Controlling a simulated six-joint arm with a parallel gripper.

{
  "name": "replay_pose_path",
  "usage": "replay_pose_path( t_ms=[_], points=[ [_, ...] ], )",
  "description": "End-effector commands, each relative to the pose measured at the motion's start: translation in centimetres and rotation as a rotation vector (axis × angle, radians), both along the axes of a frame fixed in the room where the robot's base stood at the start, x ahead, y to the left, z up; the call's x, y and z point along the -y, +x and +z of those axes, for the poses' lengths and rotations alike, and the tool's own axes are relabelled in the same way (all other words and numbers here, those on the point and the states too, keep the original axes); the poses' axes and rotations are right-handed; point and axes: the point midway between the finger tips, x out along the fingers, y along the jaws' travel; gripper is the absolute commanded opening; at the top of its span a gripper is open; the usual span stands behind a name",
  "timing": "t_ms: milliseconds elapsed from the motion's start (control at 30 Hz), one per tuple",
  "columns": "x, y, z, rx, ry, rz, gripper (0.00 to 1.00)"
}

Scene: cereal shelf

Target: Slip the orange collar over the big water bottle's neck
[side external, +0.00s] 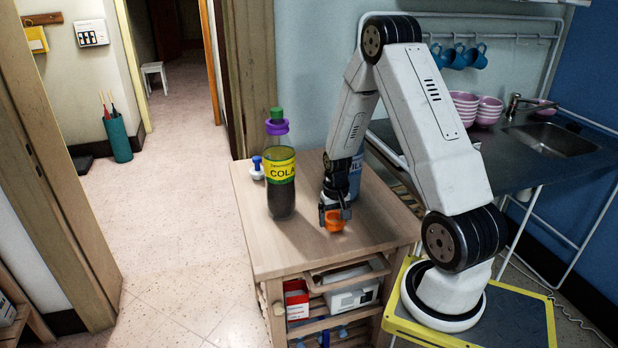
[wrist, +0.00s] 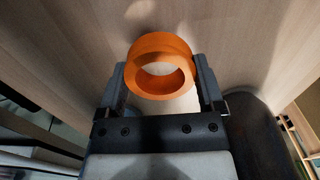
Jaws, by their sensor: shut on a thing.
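The orange collar (side external: 335,224) is a short, wide ring with an open middle. My gripper (side external: 335,212) is shut on it, low over the wooden table top; I cannot tell whether the collar touches the wood. In the wrist view the collar (wrist: 160,45) sits between the two fingertips of my gripper (wrist: 160,78), its hole showing. The big water bottle, with a blue-and-white label (side external: 356,178), stands behind my gripper in the side view. My arm hides most of it, including its neck.
A cola bottle (side external: 280,190) with a purple collar (side external: 277,127) and green cap stands at the left of the wooden table (side external: 275,243). A small blue-and-white object (side external: 257,170) is behind it. The front left of the table top is clear. A sink counter is at the right.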

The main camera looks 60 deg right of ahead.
Motion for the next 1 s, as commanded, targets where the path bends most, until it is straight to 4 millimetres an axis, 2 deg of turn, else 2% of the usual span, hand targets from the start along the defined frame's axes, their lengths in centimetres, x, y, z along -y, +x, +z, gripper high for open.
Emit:
replay_pose_path(
  t_ms=[667, 867, 1000],
  points=[
    [0.0, 0.0, 0.7, 0.000, 0.000, 0.000, 0.04],
    [0.1, 0.1, 2.2, 0.002, -0.002, 0.000, 0.04],
    [0.1, 0.1, 4.3, 0.004, -0.004, 0.000, 0.04]
  ],
)
